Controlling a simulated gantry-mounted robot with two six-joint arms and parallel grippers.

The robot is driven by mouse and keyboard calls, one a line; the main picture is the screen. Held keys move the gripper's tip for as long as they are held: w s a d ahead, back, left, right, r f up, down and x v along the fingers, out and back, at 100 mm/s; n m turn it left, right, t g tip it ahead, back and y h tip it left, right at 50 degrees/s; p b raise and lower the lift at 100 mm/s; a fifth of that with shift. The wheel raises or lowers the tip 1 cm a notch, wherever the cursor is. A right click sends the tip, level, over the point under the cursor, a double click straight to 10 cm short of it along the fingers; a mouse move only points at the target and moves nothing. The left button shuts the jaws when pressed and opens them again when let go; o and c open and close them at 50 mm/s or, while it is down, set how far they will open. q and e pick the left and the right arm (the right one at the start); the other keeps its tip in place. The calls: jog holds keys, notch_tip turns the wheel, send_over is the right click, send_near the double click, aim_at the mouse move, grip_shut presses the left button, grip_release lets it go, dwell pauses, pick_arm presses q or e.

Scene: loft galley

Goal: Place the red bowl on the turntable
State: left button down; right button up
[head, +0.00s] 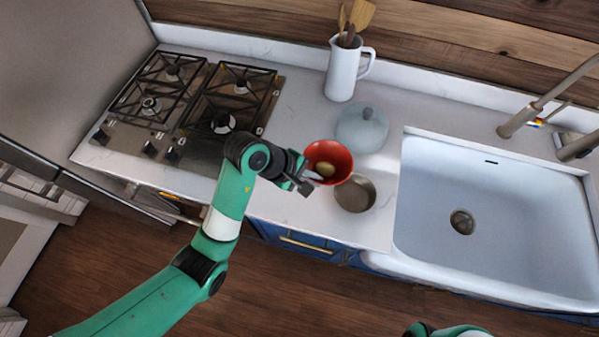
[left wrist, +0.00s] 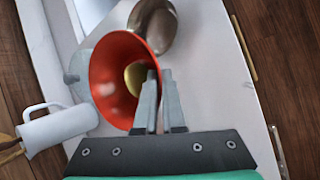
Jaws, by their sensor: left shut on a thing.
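The red bowl (head: 341,151) is right of the stove, with a small yellow-brown roundish thing (head: 325,169) inside it. My left gripper (head: 309,182) is at the bowl's near left rim. It is shut on the rim of the red bowl, which also shows in the left wrist view (left wrist: 108,62) with the fingers (left wrist: 158,90) across its edge. I cannot tell whether the bowl touches the counter. I cannot make out a turntable for certain. My right gripper is out of view; only a bit of my green right arm shows at the bottom edge.
A round brownish metal dish (head: 356,196) stands close beside the bowl, near the counter's front. A pale lidded pot (head: 362,130) is behind it. A white pitcher (head: 343,72) with wooden utensils stands at the back. The sink (head: 480,190) is right, the gas stove (head: 185,105) left.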

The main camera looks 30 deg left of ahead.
pick_arm(q)
jog(key=s+d+r, duration=0.1)
jog(key=d+r, duration=0.2)
jog(key=d, duration=0.4)
jog(key=shift+s+d+p, duration=0.15)
jog(key=shift+s+p, duration=0.15)
